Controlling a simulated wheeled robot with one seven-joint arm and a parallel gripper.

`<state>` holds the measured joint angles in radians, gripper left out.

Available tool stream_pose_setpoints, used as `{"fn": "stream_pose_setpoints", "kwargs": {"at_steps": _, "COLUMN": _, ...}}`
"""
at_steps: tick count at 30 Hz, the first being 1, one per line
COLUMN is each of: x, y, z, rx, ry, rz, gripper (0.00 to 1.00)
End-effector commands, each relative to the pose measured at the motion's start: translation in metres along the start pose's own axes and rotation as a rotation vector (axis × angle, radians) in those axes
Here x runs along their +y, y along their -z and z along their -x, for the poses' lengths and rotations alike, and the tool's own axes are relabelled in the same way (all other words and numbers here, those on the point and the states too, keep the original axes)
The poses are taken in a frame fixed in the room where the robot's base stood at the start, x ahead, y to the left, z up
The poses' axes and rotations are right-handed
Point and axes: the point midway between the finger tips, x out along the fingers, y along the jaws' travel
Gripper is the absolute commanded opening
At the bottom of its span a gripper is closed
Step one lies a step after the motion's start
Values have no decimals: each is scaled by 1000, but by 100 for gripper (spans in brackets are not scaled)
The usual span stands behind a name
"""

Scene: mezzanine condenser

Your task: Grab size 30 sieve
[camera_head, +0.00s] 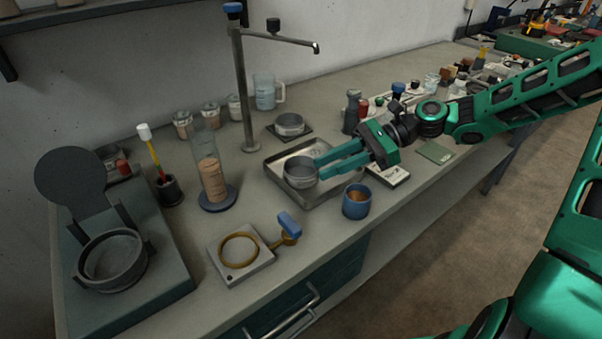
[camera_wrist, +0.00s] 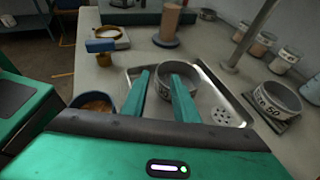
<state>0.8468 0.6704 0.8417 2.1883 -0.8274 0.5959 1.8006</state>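A round grey metal sieve (camera_head: 300,174) stands in a shallow metal tray (camera_head: 275,168); no size mark on it is readable. My gripper (camera_head: 318,167) reaches in from the right, fingers apart, at this sieve's right side. In the wrist view my gripper (camera_wrist: 160,76) has one finger left of the sieve's near wall and the other overlapping its opening. I cannot tell whether they touch the sieve (camera_wrist: 184,68). A second grey sieve (camera_head: 289,123) sits on a dark square plate behind the tray. In the wrist view this sieve (camera_wrist: 277,98) shows a label ending in "50".
A blue cup (camera_head: 356,204) stands just in front of the tray. A tall faucet-like post (camera_head: 243,95) rises behind it. A filled cylinder (camera_head: 212,175) and a plate with a brass ring (camera_head: 240,250) are left. Bottles (camera_head: 352,112) crowd the right.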

Motion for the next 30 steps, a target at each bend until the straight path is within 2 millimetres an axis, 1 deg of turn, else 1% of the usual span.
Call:
{"fn": "stream_pose_setpoints", "kwargs": {"at_steps": 2, "x": 0, "y": 0, "z": -6, "rx": -1, "ry": -2, "rz": 0, "gripper": 27}}
{"fn": "stream_pose_setpoints", "kwargs": {"at_steps": 9, "x": 1, "y": 0, "z": -38, "rx": -2, "ry": -3, "rz": 0, "gripper": 27}}
{"fn": "stream_pose_setpoints", "kwargs": {"at_steps": 12, "x": 1, "y": 0, "z": -48, "rx": -1, "ry": -1, "rz": 0, "gripper": 27}}
{"fn": "stream_pose_setpoints", "kwargs": {"at_steps": 15, "x": 0, "y": 0, "z": -53, "rx": 0, "ry": 0, "rz": 0, "gripper": 27}}
{"fn": "stream_pose_setpoints", "kwargs": {"at_steps": 21, "x": 0, "y": 0, "z": -54, "rx": 0, "ry": 1, "rz": 0, "gripper": 27}}
{"fn": "stream_pose_setpoints", "kwargs": {"at_steps": 22, "x": 0, "y": 0, "z": -54, "rx": 0, "ry": 1, "rz": 0, "gripper": 24}}
{"fn": "stream_pose_setpoints", "kwargs": {"at_steps": 25, "x": 0, "y": 0, "z": -54, "rx": 0, "ry": 1, "rz": 0, "gripper": 0}}
{"fn": "stream_pose_setpoints", "kwargs": {"at_steps": 30, "x": 0, "y": 0, "z": -53, "rx": 0, "ry": 1, "rz": 0, "gripper": 0}}
